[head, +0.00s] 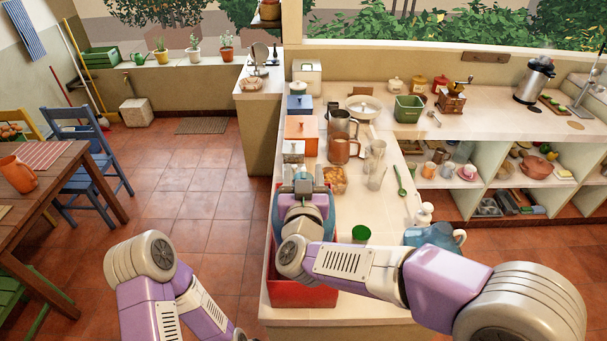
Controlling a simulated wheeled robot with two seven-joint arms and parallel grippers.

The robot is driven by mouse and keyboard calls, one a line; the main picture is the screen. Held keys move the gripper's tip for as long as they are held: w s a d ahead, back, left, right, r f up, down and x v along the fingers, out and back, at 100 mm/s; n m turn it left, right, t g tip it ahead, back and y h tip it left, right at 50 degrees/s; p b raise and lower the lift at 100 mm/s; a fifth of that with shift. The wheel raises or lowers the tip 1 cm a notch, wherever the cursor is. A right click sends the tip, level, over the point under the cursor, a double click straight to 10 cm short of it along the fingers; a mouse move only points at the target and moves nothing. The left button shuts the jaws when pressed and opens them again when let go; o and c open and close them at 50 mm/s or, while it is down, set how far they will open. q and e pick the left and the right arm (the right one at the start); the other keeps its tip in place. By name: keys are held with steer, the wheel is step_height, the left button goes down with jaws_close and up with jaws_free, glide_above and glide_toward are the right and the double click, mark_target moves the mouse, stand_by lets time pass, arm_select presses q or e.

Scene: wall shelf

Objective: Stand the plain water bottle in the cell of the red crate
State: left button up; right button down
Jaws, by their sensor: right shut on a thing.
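The red crate (300,295) sits on the near left end of the pale counter, its inside mostly hidden by my right arm. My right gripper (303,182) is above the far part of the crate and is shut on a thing. A bluish rounded body, seemingly the plain water bottle (331,222), shows around and below the gripper. My gripper and wrist hide most of it, so I cannot tell whether its base is in the cell or touches the crate floor. My left arm is low at the bottom left; its fingertips cannot be made out.
A green-lidded jar (361,234) and a blue jug (436,237) stand right of the crate. A green spoon (399,180) lies on the counter.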

step_height(320, 180, down, 13)
steer(key=b, duration=1.1)
stand_by(3.7)
steer(key=shift+c, duration=1.4)
jaws_free()
steer(key=s, duration=0.7)
steer(key=shift+s, duration=0.3)
